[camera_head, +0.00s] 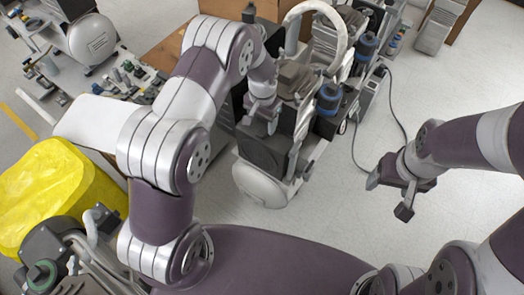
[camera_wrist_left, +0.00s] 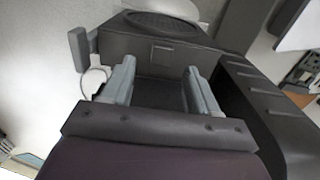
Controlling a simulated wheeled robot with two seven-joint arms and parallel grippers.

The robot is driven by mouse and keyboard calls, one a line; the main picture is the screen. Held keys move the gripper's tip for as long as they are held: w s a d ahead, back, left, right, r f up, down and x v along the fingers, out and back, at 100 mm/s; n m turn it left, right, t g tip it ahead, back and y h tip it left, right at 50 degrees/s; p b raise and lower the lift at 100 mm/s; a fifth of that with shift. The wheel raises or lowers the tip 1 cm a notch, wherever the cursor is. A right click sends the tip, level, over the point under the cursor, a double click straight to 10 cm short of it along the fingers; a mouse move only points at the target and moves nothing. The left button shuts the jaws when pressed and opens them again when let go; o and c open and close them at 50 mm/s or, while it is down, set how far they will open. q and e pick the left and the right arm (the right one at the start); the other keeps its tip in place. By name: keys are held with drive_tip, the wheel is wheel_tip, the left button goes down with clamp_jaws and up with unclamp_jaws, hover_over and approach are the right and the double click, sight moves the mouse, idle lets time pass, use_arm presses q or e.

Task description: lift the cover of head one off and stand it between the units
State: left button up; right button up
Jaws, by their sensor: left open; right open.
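A compressor unit stands at the centre of the head view, with a white tank (camera_head: 262,186) at its near end and a dark box-like cover (camera_head: 258,148) above it. I take this dark box for the cover of head one. In the left wrist view the dark cover (camera_wrist_left: 162,56) shows a small square plate and a round grille behind it. My left gripper (camera_head: 263,118) is open above the dark box. Its two grey fingers (camera_wrist_left: 158,92) stand apart over the dark surface; contact cannot be told. My right gripper (camera_head: 402,196) is open and empty over bare floor.
Blue-banded cylinders (camera_head: 328,98) and a pale curved hose (camera_head: 318,12) crowd the unit's right side. A black cable (camera_head: 392,105) lies on the floor. A yellow bag (camera_head: 62,190) and small parts (camera_head: 128,75) are at left.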

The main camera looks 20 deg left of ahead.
sight(262, 132)
use_arm(q)
drive_tip(key=shift+s+f, duration=0.1)
drive_tip(key=shift+f, duration=0.25)
wheel_tip(262, 132, down, 5)
drive_tip(key=shift+a+r+b, duration=0.1)
drive_tip(key=shift+r+b, duration=0.1)
drive_tip(key=shift+b, duration=0.35)
drive_tip(key=shift+r, duration=0.1)
drive_tip(key=shift+c, duration=1.2)
clamp_jaws()
drive_tip(key=shift+r, duration=0.1)
